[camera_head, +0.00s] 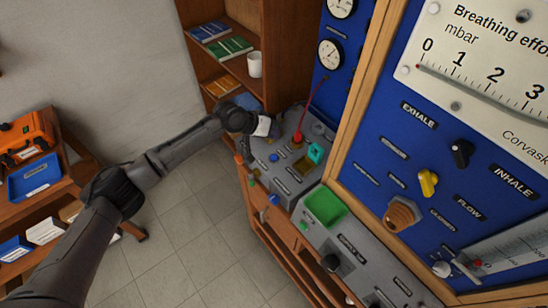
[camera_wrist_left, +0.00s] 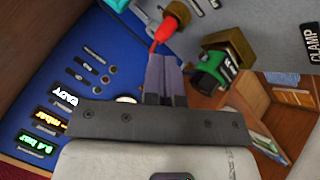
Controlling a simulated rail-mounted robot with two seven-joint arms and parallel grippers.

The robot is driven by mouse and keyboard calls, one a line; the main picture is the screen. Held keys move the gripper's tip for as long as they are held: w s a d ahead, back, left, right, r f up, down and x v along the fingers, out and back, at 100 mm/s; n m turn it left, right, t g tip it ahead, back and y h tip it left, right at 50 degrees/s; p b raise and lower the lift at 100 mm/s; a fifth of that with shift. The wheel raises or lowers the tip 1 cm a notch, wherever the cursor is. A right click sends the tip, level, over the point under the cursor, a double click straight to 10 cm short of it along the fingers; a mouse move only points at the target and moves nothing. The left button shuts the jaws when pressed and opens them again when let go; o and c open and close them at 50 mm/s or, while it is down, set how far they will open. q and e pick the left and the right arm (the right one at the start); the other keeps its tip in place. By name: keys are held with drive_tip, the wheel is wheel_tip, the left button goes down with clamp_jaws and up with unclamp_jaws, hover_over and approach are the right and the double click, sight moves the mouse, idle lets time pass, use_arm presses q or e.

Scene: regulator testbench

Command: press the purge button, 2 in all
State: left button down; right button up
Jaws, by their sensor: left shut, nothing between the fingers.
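My left gripper (camera_head: 273,131) is shut and empty over the back left of the grey bench unit (camera_head: 262,172). In the left wrist view its closed fingers (camera_wrist_left: 165,78) point at the bench unit, close to a red fitting with a red tip (camera_wrist_left: 157,38) and a brass block with a green part (camera_wrist_left: 222,60). I cannot tell whether the fingers touch either. On the bench unit are a small blue knob (camera_head: 274,157), a red fitting (camera_head: 298,137) and a teal block (camera_head: 315,153). No purge label is readable, so I cannot tell which part is the purge button. My right gripper is not in view.
A blue panel (camera_head: 375,150) with gauges, knobs and a breathing effort scale rises at the right. A green tray (camera_head: 324,205) sits on the front bench unit. A bookshelf (camera_head: 280,60) with a white mug (camera_head: 254,64) stands behind.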

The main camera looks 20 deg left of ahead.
use_arm(q)
drive_tip(key=b, duration=0.5)
hover_over(273, 156)
wheel_tip(273, 156, down, 6)
drive_tip(key=shift+f, duration=0.1)
drive_tip(key=shift+f+b, duration=0.45)
drive_tip(key=shift+f, duration=0.4)
idle(0.8)
drive_tip(key=shift+f, duration=0.15)
drive_tip(key=shift+f, duration=0.3)
